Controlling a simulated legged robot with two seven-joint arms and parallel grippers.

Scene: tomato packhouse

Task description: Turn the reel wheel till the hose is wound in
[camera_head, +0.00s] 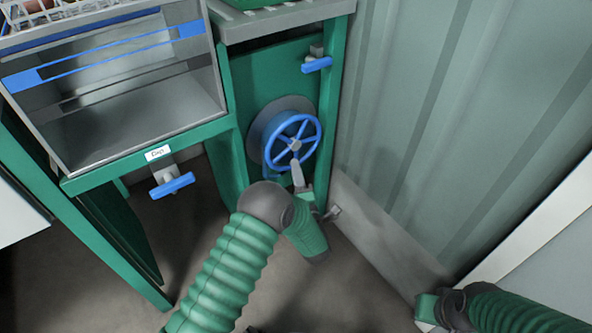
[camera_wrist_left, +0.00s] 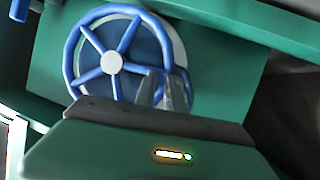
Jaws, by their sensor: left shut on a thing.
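The reel wheel (camera_head: 310,131) is a blue ring with spokes and a grey hub, set upright in front of a round grey reel flange (camera_head: 257,137) on a green cabinet. My left gripper (camera_head: 297,173) reaches up to the wheel's lower part and is shut on it. In the left wrist view the wheel (camera_wrist_left: 74,50) fills the upper left, and the grey fingers (camera_wrist_left: 165,90) lie across its right side near the rim. They hide part of the rim and spokes. My right gripper (camera_head: 428,307) is low at the right, far from the wheel; its fingers are unclear. I cannot make out the hose.
A blue-handled valve (camera_head: 317,65) sits above the wheel, and another (camera_head: 172,184) hangs under the steel basin (camera_head: 140,120) at the left. A corrugated wall (camera_head: 430,120) closes off the right side. The floor below is clear.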

